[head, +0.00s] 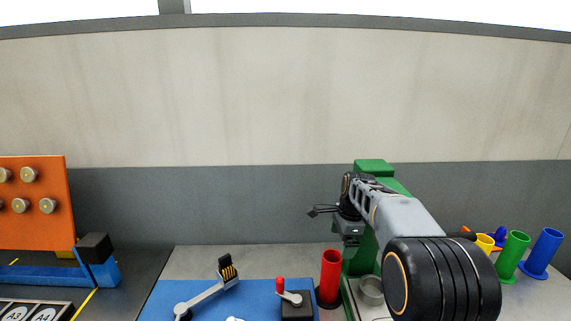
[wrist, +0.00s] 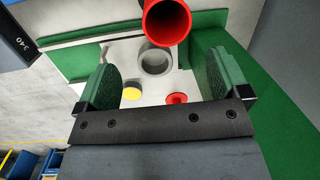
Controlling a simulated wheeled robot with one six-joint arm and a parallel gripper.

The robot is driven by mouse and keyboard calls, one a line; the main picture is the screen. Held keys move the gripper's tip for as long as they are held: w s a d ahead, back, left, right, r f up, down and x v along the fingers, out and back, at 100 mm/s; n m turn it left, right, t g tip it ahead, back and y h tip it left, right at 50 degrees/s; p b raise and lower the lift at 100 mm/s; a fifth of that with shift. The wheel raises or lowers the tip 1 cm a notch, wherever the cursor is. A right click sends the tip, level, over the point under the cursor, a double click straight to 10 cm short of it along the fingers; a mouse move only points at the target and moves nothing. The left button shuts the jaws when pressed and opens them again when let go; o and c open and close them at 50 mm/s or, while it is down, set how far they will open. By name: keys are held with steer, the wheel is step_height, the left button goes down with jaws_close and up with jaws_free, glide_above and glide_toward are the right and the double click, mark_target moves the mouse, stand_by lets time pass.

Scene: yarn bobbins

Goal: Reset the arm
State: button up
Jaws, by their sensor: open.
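My arm reaches from the lower right of the head view toward a green machine. My gripper (head: 322,210) points left above the table, beside that machine. In the wrist view my gripper (wrist: 161,82) is open, its two green-padded fingers wide apart, with nothing between them touching the pads. A red tube-shaped bobbin (wrist: 166,22) lies beyond the fingertips at the top. It stands upright in the head view (head: 330,272), lower than my gripper.
The green machine (head: 373,166) stands close behind my arm. A grey ring (wrist: 155,61), a yellow button (wrist: 131,93) and a red button (wrist: 176,98) lie below my gripper. A blue mat (head: 250,303) holds lever devices. Green (head: 514,254) and blue (head: 543,252) bobbins stand right.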

steer(key=s+a+n+t+h, duration=0.1)
steer(key=s+a+n+t, duration=0.1)
steer(key=s+n, duration=1.5)
steer(key=shift+s+r+t, duration=0.2)
steer(key=shift+s+t, duration=0.6)
steer(key=shift+s, duration=3.2)
